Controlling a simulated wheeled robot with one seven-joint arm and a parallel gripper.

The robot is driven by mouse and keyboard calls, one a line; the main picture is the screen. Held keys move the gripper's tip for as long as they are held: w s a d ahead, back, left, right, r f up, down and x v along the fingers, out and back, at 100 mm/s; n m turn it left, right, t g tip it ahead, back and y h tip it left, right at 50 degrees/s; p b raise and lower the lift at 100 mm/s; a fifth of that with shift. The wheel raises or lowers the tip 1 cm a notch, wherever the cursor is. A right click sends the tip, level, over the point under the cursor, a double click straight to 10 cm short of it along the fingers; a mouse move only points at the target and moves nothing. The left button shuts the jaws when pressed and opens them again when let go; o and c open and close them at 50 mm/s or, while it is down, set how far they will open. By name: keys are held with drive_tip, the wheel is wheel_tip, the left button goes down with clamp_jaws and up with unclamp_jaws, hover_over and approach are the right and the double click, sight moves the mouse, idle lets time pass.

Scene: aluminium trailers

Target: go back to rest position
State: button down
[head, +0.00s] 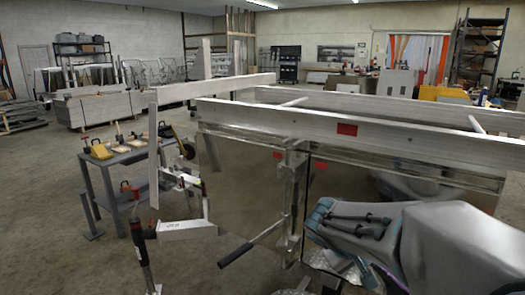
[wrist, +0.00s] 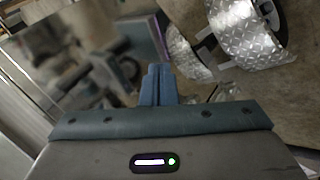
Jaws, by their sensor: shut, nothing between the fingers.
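My gripper (wrist: 155,76) shows in the wrist view with its two blue fingers side by side, shut and empty. Beyond the fingertips are a mirror-like panel at left and a diamond-plate fender (wrist: 238,32) at upper right; I see no contact with either. In the head view my grey and teal arm fills the lower right, in front of the aluminium trailer (head: 345,120). I cannot clearly make out the fingertips in that view.
The trailer's long rail and shiny side panel (head: 240,190) stand close to my arm. A black-gripped handle (head: 235,256) sticks out low in front. A grey cart (head: 105,165) with tools stands at left. Concrete floor is open at far left.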

drive_tip(key=s+a+r+m+g+y+p, duration=0.1)
drive_tip(key=s+a+r+y+p, duration=0.2)
drive_tip(key=s+r+p, duration=0.2)
drive_tip(key=s+a+r+m+g+y+p, duration=0.1)
drive_tip(key=s+a+r+m+y+p, duration=0.1)
drive_tip(key=s+p, duration=0.6)
wheel_tip(320, 180, up, 4)
drive_tip(key=shift+s+a+f+y, duration=0.1)
drive_tip(key=shift+s+a+y, duration=0.8)
drive_tip(key=shift+s+a, duration=0.35)
